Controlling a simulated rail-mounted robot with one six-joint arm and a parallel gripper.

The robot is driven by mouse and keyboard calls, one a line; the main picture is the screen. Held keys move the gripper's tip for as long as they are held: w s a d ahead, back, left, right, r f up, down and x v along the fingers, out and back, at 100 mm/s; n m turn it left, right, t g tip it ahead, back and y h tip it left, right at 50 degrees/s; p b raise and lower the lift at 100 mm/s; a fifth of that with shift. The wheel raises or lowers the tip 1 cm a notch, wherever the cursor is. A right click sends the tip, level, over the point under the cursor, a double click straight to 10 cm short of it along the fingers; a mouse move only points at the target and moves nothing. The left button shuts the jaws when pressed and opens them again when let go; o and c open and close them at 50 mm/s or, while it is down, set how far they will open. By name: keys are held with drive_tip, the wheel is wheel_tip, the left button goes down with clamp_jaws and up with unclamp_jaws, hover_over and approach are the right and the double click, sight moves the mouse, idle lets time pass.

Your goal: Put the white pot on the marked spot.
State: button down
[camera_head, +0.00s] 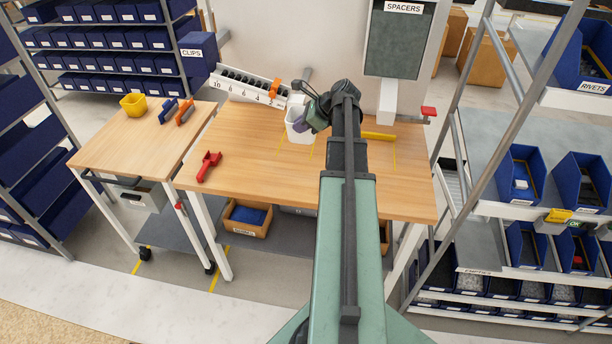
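The white pot (297,134) is upright at the back middle of the wooden workbench. My gripper (300,107) is at the pot's upper rim, and its dark wrist covers the right side of the pot. The fingers are small and partly hidden, so I cannot tell whether they are open or shut on the rim. I also cannot tell whether the pot touches the bench. Thin yellow lines (394,153) mark the bench top on both sides of my arm. My arm hides the area between them.
A red clamp (208,166) lies on the bench's left part. A numbered rack (246,87) and a SPACERS panel (398,40) stand at the back. A side table (112,145) holds a yellow bin (134,105).

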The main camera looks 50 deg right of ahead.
wheel_tip(320, 180, down, 20)
drive_tip(key=b, duration=1.8)
drive_tip(key=shift+r, duration=0.55)
drive_tip(key=shift+f, duration=0.3)
drive_tip(key=c, duration=1.3)
unclamp_jaws()
drive_tip(key=shift+r, duration=0.15)
drive_tip(key=shift+c, duration=0.2)
